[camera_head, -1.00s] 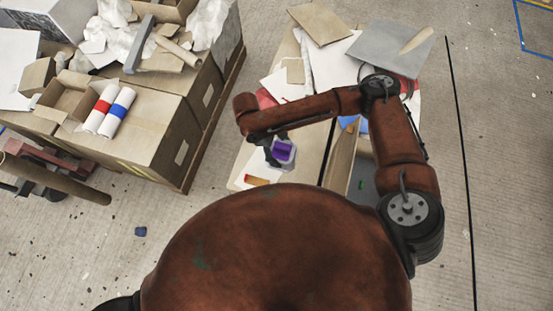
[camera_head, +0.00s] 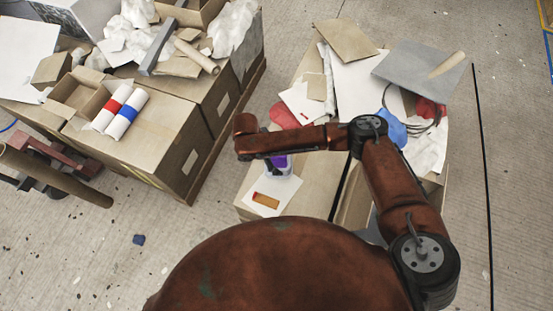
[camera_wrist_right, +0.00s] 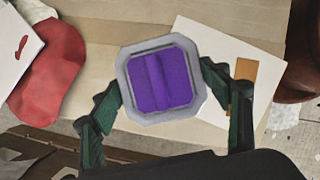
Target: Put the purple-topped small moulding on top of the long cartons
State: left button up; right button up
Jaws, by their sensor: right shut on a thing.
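The small moulding (camera_wrist_right: 180,75) has a square purple top with a raised bar and a pale grey rim with cut corners. In the wrist view my right gripper (camera_wrist_right: 163,85) is shut on it, one finger at each side. In the head view the moulding (camera_head: 278,165) shows partly below the end of my right arm, above the near part of the long cartons (camera_head: 318,180). I cannot tell whether it touches the carton top or hangs above it. My left gripper is not in view.
A white sheet with an orange patch (camera_head: 266,200) lies close by. A red cloth (camera_head: 283,116), papers, a blue cloth (camera_head: 393,130) and a grey board (camera_head: 418,70) cover the far part. Another carton stack (camera_head: 150,140) with rolls stands left. Bare floor separates the stacks.

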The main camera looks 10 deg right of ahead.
aim_at(277, 160)
jog(key=shift+w+d+f+b, duration=0.1)
jog(key=shift+w+f+b, duration=0.2)
jog(key=shift+w+f, duration=0.45)
jog(key=f, duration=0.1)
jog(key=f+b, duration=0.1)
jog(key=f, duration=0.1)
jog(key=shift+w+f, duration=0.2)
jog(key=shift+f, duration=0.2)
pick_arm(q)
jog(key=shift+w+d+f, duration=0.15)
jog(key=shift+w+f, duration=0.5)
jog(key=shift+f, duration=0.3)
pick_arm(e)
jog(key=o, duration=0.9)
jog(key=shift+c, duration=0.2)
jog(key=o, duration=0.5)
jog(key=shift+c, duration=0.2)
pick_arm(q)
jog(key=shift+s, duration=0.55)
